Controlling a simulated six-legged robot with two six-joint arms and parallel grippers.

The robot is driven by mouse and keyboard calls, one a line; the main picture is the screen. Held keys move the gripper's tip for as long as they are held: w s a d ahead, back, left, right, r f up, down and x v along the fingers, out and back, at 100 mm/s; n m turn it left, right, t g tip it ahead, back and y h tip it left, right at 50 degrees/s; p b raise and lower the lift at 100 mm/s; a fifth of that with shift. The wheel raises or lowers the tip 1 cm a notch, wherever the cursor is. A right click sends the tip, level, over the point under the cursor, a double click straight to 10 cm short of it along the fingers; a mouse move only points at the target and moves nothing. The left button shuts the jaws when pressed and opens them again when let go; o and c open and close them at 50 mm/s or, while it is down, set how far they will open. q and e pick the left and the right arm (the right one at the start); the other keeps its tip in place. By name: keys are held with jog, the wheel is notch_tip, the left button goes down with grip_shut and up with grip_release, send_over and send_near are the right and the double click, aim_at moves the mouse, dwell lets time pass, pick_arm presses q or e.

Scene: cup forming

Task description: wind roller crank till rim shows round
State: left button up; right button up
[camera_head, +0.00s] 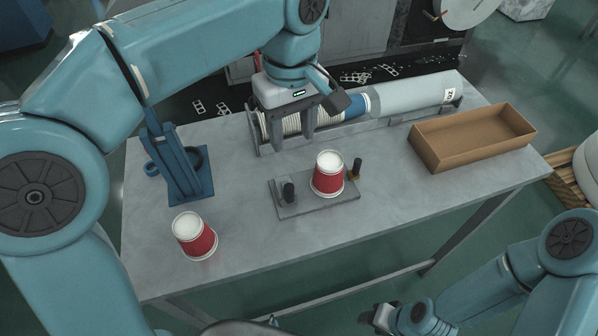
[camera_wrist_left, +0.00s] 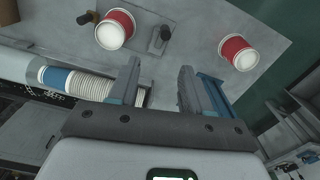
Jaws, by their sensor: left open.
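A red cup (camera_head: 328,178) with a white top stands on a small grey fixture plate (camera_head: 318,201). A black knob (camera_head: 288,191) stands at the plate's left end. A dark handle with a brass-coloured base (camera_head: 355,170) is at its right end; I cannot tell which is the crank. The cup also shows in the left wrist view (camera_wrist_left: 115,29). My left gripper (camera_head: 292,137) is open above the cup trough, behind the plate and apart from it; its fingers show in the wrist view (camera_wrist_left: 160,88). My right gripper (camera_head: 382,317) is low, beyond the table's front edge, and its jaws are unclear.
A second red cup (camera_head: 196,238) stands at the front left. A blue stand (camera_head: 178,168) is at the left. A trough (camera_head: 266,150) with a white and blue cup stack and a grey tube (camera_head: 415,98) runs along the back. An open cardboard box (camera_head: 440,160) sits right.

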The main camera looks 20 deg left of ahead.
pick_arm(q)
jog(key=s+a, duration=0.2)
send_over(288, 184)
jog(key=f, duration=0.5)
jog(key=shift+w+d+f, duration=0.1)
jog(key=shift+w+d, duration=0.15)
jog(key=shift+d, duration=0.15)
jog(key=f, duration=1)
jog(key=shift+a+f, duration=0.3)
jog(key=shift+a, duration=0.05)
jog(key=shift+s+a, duration=0.15)
jog(key=shift+s, duration=0.35)
jog(key=shift+d, duration=0.2)
jog(key=shift+w+d, duration=0.1)
jog(key=shift+w, duration=0.1)
jog(key=shift+c, duration=0.4)
jog(key=shift+w+f, duration=0.15)
jog(key=shift+w, duration=0.05)
jog(key=c, duration=0.5)
grip_shut()
jog(key=shift+s, duration=0.15)
